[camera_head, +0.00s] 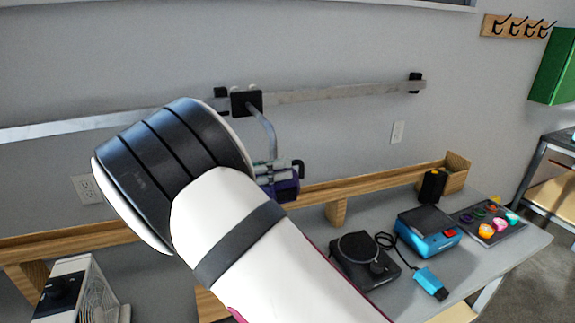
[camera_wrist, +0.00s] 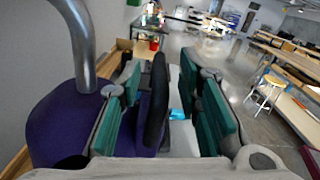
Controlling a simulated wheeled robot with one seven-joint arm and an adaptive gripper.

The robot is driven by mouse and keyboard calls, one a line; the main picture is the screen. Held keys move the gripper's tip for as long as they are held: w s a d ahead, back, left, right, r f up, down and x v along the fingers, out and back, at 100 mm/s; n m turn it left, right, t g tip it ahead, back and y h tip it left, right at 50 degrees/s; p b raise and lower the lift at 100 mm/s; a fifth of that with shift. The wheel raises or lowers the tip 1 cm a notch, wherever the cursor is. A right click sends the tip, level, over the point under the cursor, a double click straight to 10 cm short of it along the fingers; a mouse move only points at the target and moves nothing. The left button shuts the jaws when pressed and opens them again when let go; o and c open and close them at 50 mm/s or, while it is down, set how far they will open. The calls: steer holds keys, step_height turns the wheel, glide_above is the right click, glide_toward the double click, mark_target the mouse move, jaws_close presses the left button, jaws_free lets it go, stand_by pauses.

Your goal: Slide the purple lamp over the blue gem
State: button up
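The purple lamp (camera_head: 286,188) hangs from a bent grey rod below a black slider (camera_head: 246,102) on the wall rail (camera_head: 330,93). In the wrist view its purple body (camera_wrist: 62,128) and rod fill the left side. My gripper (camera_head: 278,171) is at the lamp, partly hidden behind my arm in the head view. In the wrist view its green-padded fingers (camera_wrist: 165,105) are apart, with an upright dark part of the lamp (camera_wrist: 155,100) between them. A gap shows between that part and the right finger. I cannot make out a blue gem.
A dark tray (camera_head: 505,231) at the right of the bench holds several coloured pieces. A blue device (camera_head: 428,232), a black round-topped device (camera_head: 360,255) and a blue plug-like object (camera_head: 431,283) lie left of it. A wooden ledge (camera_head: 375,180) runs along the wall.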

steer(key=v, duration=0.8)
steer(key=shift+a, duration=0.35)
steer(key=shift+s+a, duration=0.1)
steer(key=shift+s, duration=0.1)
